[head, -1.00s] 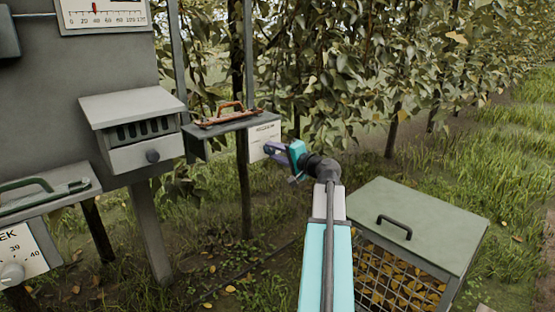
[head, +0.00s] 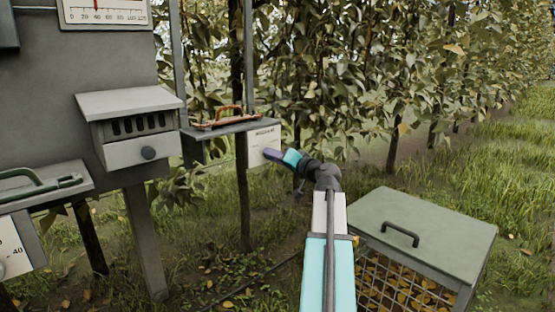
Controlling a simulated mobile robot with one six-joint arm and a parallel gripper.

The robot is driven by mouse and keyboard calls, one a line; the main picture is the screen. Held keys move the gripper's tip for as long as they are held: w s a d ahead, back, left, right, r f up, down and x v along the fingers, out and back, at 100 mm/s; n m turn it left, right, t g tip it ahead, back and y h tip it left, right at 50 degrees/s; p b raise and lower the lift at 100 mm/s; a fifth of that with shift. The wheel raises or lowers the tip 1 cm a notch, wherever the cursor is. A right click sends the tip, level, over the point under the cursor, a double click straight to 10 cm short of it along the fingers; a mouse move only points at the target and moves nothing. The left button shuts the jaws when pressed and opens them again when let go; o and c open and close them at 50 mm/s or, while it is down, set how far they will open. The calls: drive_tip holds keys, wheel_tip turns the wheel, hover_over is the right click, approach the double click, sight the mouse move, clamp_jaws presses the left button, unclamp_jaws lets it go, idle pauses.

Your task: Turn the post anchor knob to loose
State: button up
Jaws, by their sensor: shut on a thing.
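A pale panel with small dark lettering (head: 262,136) is fixed below the shelf on a post, in the middle of the head view. The lettering is too small to read surely. I cannot read the knob's setting.
A grey drawer box (head: 135,134) stands left of the panel. A rusty handled tool (head: 222,121) lies on the shelf above. A lidded crate of leaves (head: 432,235) is at lower right. Leafy trees stand behind.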

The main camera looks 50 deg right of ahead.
drive_tip(key=shift+s+d, duration=0.1)
drive_tip(key=o, duration=1)
drive_tip(key=shift+o, duration=0.2)
drive_tip(key=s+a+p, duration=0.2)
drive_tip(key=s+p, duration=0.2)
drive_tip(key=s, duration=0.9)
drive_tip(key=shift+s+r, duration=0.35)
drive_tip(key=shift+w+r, duration=0.1)
